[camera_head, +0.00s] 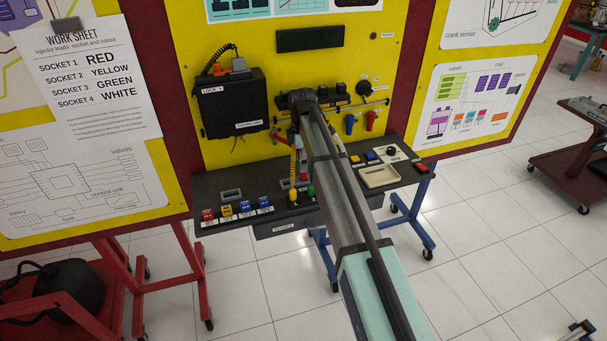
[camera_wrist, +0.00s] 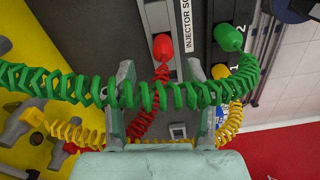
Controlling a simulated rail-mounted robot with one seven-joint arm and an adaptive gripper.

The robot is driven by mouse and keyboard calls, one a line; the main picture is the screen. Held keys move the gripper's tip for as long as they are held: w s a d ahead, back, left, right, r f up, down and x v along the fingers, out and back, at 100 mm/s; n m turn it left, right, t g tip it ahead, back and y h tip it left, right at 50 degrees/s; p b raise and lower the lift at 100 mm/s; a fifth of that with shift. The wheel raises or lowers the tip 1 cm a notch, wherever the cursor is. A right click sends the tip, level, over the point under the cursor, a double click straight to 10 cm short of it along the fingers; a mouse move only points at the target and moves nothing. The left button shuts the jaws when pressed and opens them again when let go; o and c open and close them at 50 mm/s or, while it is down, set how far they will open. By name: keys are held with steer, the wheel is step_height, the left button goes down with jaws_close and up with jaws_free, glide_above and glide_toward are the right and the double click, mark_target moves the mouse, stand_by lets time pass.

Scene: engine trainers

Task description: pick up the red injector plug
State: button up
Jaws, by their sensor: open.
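The red injector plug (camera_wrist: 162,47) shows in the wrist view just beyond my fingertips, near the middle, with its red coiled lead running back between the fingers. My gripper (camera_wrist: 166,80) is open, one finger on each side of that lead, and holds nothing. A green coiled lead crosses in front of both fingers; I cannot tell whether it touches them. Its green plug (camera_wrist: 229,37) is to the upper right, with a yellow plug (camera_wrist: 220,71) below it. In the head view, my arm hides the gripper, and the yellow plug (camera_head: 292,195) and green plug (camera_head: 311,191) appear beside it.
A label strip (camera_wrist: 186,25) reading "INJECTOR SO" lies near the red plug. In the head view, the dark bench (camera_head: 212,182) carries several coloured sockets at front left and a cream tray (camera_head: 381,177) at right. A black box (camera_head: 233,101) hangs on the yellow panel.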

mark_target(303, 176)
steer(key=shift+s+d+f+p, duration=0.15)
steer(key=shift+f+p, duration=0.5)
steer(key=shift+f, duration=0.65)
steer(key=shift+d+f+p, duration=0.15)
steer(key=shift+f+p, duration=0.5)
steer(key=shift+f, duration=0.65)
steer(key=c, duration=1)
